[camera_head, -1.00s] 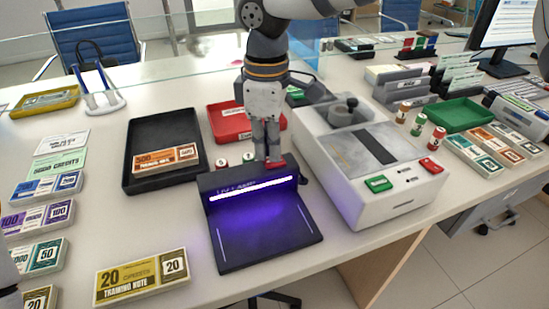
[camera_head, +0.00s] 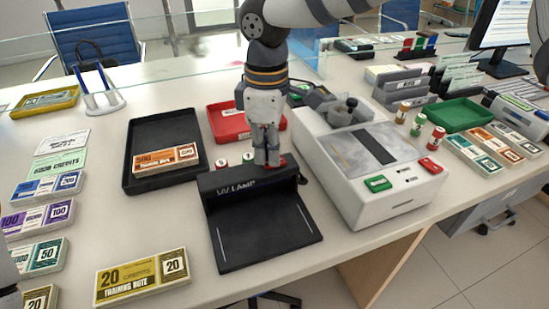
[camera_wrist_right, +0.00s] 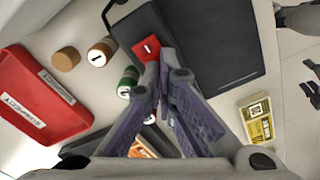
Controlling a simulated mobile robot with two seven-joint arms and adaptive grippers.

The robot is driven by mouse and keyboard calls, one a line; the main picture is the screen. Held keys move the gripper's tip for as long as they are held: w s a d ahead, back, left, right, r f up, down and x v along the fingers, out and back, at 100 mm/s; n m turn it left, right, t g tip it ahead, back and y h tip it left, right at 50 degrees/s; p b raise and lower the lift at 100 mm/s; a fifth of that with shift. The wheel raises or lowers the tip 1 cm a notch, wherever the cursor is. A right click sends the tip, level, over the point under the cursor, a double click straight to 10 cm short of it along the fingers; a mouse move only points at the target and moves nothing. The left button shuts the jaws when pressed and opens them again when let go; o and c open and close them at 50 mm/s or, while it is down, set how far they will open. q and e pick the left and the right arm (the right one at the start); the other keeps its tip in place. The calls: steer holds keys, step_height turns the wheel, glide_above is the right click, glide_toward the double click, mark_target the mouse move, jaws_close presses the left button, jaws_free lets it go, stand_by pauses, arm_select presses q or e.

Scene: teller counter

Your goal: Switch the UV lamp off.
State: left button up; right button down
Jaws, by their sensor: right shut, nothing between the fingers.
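The UV lamp (camera_head: 262,228) is a black unit with a hood and a flat base on the counter. Its tube is dark and no purple glow falls on the base. A red switch (camera_wrist_right: 145,48) with a white mark sits at the hood's end in the right wrist view. In the head view only a bit of the red shows beside the fingertips. My right gripper (camera_head: 266,162) points down at the hood's back edge, shut and empty. Its fingertips (camera_wrist_right: 165,62) are right beside the red switch; I cannot tell if they touch it. My left gripper is not in view.
A white counting machine (camera_head: 395,205) with green and red buttons stands close on the right. A black tray (camera_head: 133,150) with an orange note bundle and a red tray (camera_head: 222,125) lie behind and left. Several small rolls stand by the hood. Note bundles line the left side.

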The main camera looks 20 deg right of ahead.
step_height(320, 180, up, 5)
steer(key=shift+r+p, duration=0.2)
steer(key=shift+p, duration=0.35)
steer(key=shift+r, duration=0.7)
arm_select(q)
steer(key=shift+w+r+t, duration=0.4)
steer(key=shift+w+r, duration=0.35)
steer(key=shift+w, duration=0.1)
